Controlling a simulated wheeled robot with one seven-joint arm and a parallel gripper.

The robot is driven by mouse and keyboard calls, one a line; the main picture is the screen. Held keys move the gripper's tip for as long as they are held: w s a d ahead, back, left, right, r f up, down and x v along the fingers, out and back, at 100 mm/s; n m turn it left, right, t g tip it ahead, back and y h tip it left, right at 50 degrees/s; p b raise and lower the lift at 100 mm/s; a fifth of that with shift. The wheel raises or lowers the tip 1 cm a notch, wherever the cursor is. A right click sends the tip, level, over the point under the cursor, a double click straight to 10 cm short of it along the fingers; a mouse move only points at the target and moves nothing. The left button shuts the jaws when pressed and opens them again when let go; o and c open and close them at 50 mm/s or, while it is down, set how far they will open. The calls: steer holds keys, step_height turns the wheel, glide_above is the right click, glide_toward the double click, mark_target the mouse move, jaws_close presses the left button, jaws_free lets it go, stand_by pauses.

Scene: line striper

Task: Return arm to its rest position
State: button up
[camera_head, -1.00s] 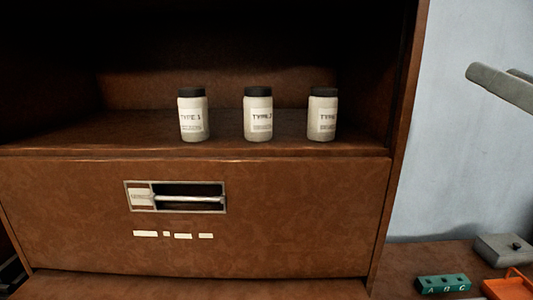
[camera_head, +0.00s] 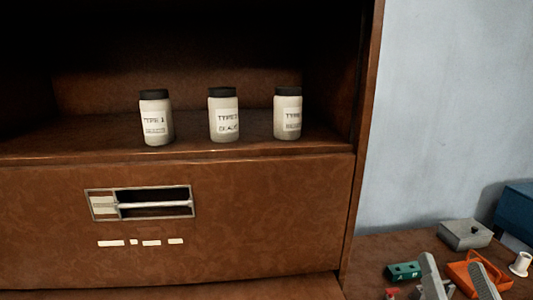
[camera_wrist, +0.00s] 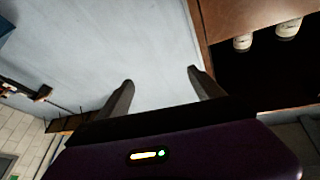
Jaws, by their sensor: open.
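My gripper (camera_head: 456,270) shows at the lower right of the head view, its two grey fingers apart, with nothing seen between them. In that view it overlaps the bench with the green block and orange tray; whether it touches them cannot be told. The wrist view also shows both fingers of my gripper (camera_wrist: 160,80) spread, facing the pale wall (camera_wrist: 110,35) beside the wooden cabinet (camera_wrist: 219,22).
Three white jars with black lids, a left one (camera_head: 156,118), a middle one (camera_head: 224,115) and a right one (camera_head: 288,114), stand on the cabinet shelf. A drawer handle (camera_head: 155,204) is below. The bench holds a green block (camera_head: 403,270), orange tray (camera_head: 462,275), grey box (camera_head: 465,234) and blue box (camera_head: 517,212).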

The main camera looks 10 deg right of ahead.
steer(key=s+a+f+n+g+y, duration=0.2)
steer(key=s+a+f, duration=0.2)
steer(key=s, duration=0.5)
steer(key=s+a+f+n+g+y, duration=0.2)
steer(key=s+a+f, duration=0.2)
steer(key=s+f, duration=0.5)
steer(key=s+a+f+n+g+y, duration=0.1)
steer(key=s+a+f+n+g, duration=0.1)
steer(key=s+a+f, duration=0.3)
steer(key=s+f, duration=0.2)
steer(key=s, duration=0.1)
steer(key=shift+s+f+g+y, duration=0.25)
steer(key=shift+s+g+y, duration=0.05)
steer(key=shift+s+y, duration=0.1)
